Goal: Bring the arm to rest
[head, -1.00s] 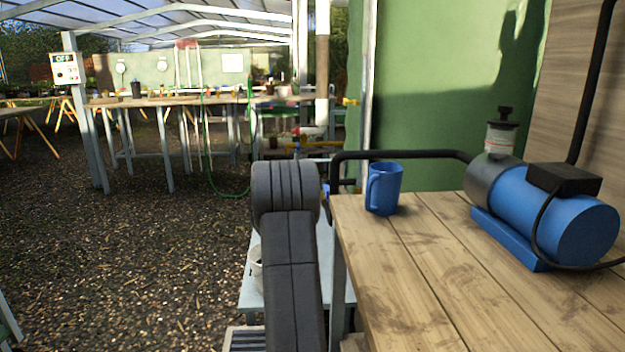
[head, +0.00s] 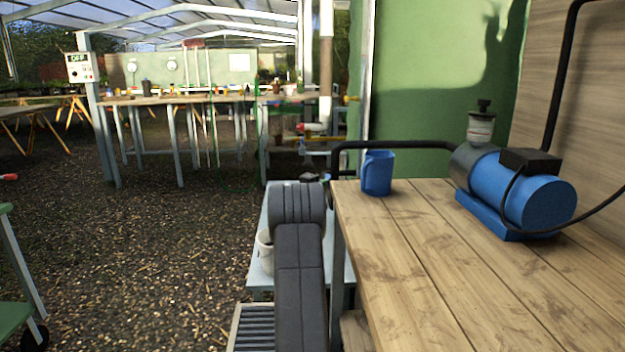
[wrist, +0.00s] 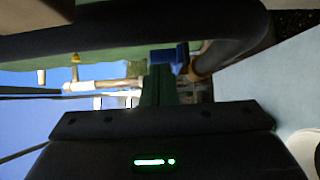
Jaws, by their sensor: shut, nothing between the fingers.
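My arm's dark grey link stands upright in the lower middle of the head view, left of the wooden bench (head: 430,250). My gripper is not visible in the head view. In the wrist view my gripper (wrist: 158,80) shows as a dark housing with a green light and narrow fingers shut together, with nothing between them. A dark curved band crosses the top of the wrist view, and a small blue thing (wrist: 168,57) shows behind the fingertips; I cannot tell what it is.
A blue mug (head: 378,173) and blue pump (head: 520,192) stand on the bench. A low pale shelf (head: 260,268) with a white bucket (head: 265,250) is beside my arm. A green cart (head: 15,250) is at left. Open gravel floor (head: 150,260) lies between.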

